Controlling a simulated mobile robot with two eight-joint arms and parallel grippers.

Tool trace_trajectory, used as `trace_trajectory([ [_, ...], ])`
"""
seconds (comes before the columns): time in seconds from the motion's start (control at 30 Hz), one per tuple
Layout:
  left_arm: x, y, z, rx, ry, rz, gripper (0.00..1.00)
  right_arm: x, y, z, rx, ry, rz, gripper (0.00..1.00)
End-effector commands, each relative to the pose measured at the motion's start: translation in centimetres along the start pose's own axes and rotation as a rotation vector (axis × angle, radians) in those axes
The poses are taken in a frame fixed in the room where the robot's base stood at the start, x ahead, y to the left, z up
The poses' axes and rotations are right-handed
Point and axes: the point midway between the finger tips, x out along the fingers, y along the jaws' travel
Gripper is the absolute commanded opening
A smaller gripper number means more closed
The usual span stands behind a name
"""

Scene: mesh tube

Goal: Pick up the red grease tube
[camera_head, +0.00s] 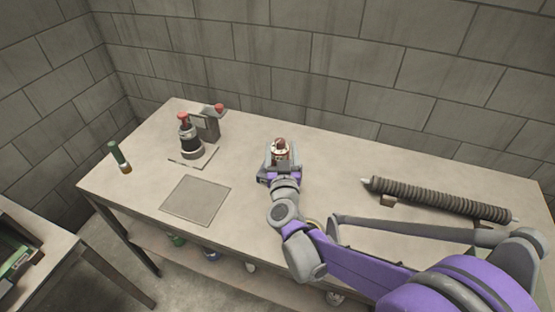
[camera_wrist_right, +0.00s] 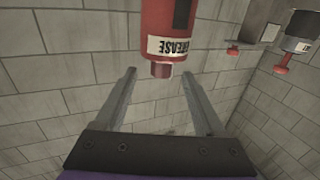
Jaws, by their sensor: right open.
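The red grease tube (camera_wrist_right: 170,22) is at the top of the right wrist view, with a white label reading "GREASE" upside down and a short red cap. In the head view the tube (camera_head: 281,146) stands on the table, partly hidden by my right gripper. My right gripper (camera_wrist_right: 158,78) is open, one finger toward each side of the tube's cap end, with gaps showing. In the head view the gripper (camera_head: 280,164) is at the tube's near side. Contact cannot be told from the head view. My left gripper is not in view.
On the table (camera_head: 335,165) are a grey machine with red knobs (camera_head: 207,125), a dark cylinder with a red top (camera_head: 190,140), a green-handled tool (camera_head: 119,156), a flat grey plate (camera_head: 195,199) and a long ribbed tube (camera_head: 440,199). A second table (camera_head: 60,250) is at lower left.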

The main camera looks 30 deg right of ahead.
Motion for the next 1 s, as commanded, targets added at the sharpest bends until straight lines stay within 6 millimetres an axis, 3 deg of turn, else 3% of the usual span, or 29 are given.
trace_trajectory([
  [0.23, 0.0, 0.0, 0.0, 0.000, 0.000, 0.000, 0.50, 2.1, 0.0, 0.1, -0.001, 0.000, 0.000, 0.71],
  [0.5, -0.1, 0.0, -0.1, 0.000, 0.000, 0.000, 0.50, 5.9, -0.2, 0.5, -0.001, 0.001, 0.000, 0.71],
  [0.8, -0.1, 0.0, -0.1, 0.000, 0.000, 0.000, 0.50, 6.4, -0.3, 0.5, 0.000, 0.000, -0.002, 0.71],
  [1.0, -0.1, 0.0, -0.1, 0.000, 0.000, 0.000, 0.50, 6.4, -0.3, 0.5, 0.000, 0.000, -0.002, 0.37],
])
